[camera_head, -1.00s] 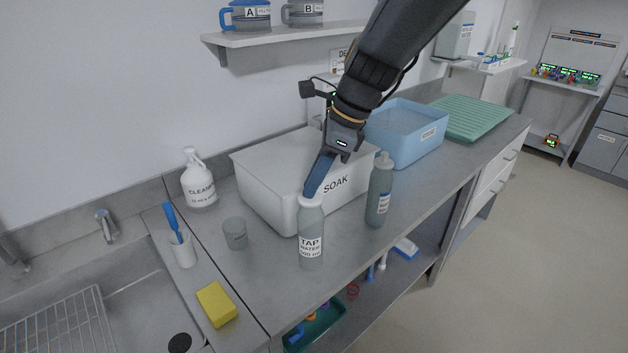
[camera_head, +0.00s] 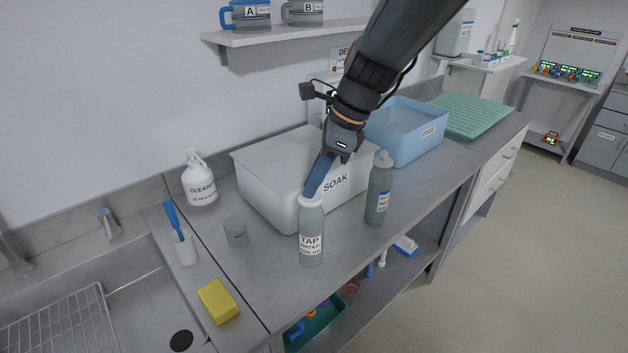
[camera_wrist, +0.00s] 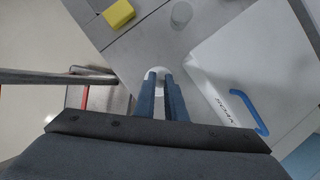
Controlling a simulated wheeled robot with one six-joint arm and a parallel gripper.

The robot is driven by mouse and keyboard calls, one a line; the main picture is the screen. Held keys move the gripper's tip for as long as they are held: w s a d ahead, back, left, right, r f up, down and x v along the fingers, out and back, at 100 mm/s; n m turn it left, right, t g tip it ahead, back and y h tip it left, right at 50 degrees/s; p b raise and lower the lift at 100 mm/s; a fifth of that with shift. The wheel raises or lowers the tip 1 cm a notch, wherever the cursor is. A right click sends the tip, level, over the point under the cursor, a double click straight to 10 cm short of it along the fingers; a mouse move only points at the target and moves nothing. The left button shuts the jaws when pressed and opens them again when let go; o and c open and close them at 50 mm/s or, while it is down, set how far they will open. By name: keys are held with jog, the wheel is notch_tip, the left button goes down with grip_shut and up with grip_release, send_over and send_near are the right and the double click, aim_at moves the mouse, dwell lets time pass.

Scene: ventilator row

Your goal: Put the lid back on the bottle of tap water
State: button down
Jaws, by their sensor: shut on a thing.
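The bottle of tap water (camera_head: 311,240) stands upright at the front of the steel counter, labelled TAP WATER. My gripper (camera_head: 313,191) comes down from above and its blue fingers are at the bottle's top. In the wrist view, the fingertips (camera_wrist: 160,76) close around a white round lid (camera_wrist: 159,70). The lid is at the bottle's mouth; the fingers partly hide it, and I cannot tell how firmly it is seated.
A white SOAK tub (camera_head: 275,205) stands just behind the bottle, and a second grey bottle (camera_head: 379,190) stands close to the right. A grey cup (camera_head: 236,231), yellow sponge (camera_head: 218,301) and CLEANER bottle (camera_head: 199,182) are to the left. A blue tub (camera_head: 405,135) is farther right.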

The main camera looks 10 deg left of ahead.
jog(key=shift+p, duration=0.4)
dwell(0.5)
jog(key=c, duration=1.3)
grip_release()
jog(key=shift+o, duration=0.2)
jog(key=shift+r+p, duration=2.3)
jog(key=shift+p, duration=0.15)
jog(key=shift+r, duration=1.2)
jog(key=shift+c, duration=0.4)
